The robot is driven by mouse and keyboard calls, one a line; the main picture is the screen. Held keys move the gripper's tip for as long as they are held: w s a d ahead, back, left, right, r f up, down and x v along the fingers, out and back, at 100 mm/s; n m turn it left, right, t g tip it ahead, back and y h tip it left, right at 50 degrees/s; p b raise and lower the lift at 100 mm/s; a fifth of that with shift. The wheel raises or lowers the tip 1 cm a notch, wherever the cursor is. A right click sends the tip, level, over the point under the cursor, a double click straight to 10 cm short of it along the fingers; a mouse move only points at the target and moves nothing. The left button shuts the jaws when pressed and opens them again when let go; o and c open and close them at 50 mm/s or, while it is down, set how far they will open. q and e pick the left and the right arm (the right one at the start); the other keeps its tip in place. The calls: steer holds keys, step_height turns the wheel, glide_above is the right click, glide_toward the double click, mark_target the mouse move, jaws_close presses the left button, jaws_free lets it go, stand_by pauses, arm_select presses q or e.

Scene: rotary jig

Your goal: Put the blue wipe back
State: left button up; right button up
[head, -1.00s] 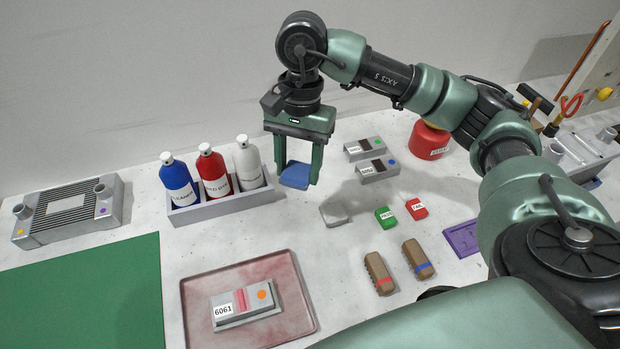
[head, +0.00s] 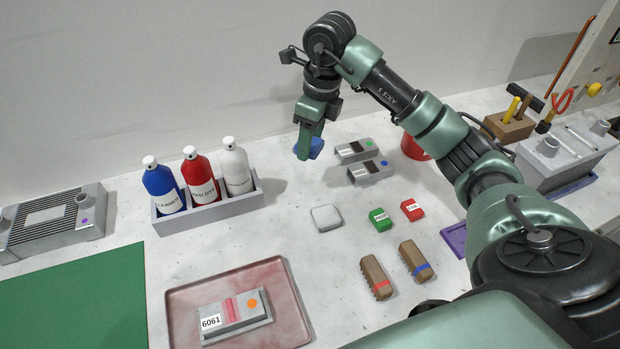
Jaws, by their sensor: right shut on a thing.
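The blue wipe (head: 316,148) is a small blue pad, held above the table at the back, to the right of the bottle rack. My right gripper (head: 306,150) is shut on it, and its fingers hide part of the wipe. A white-grey wipe or pad (head: 326,218) lies on the table below and in front of the gripper. My left gripper is not in the head view.
A grey rack (head: 212,212) holds blue, red and white bottles. A stained tray (head: 283,318) bears a block labelled 6061 (head: 236,318). Grey blocks (head: 370,172), green (head: 380,219) and red (head: 412,210) tags and two brown brushes (head: 376,278) stand right of centre.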

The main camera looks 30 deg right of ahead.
glide_above(308, 186)
steer(key=f, duration=0.7)
steer(key=shift+s+d+f+p, duration=0.15)
steer(key=shift+s+p, duration=0.1)
steer(key=shift+p, duration=0.1)
step_height(308, 186, down, 4)
steer(key=shift+f+p, duration=0.1)
steer(key=shift+p, duration=0.2)
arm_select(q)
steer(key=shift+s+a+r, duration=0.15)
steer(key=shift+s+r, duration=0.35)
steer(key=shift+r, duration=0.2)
arm_select(e)
steer(key=shift+f, duration=0.1)
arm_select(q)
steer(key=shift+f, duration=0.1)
arm_select(e)
steer(key=shift+f, duration=0.1)
steer(key=o, duration=1.2)
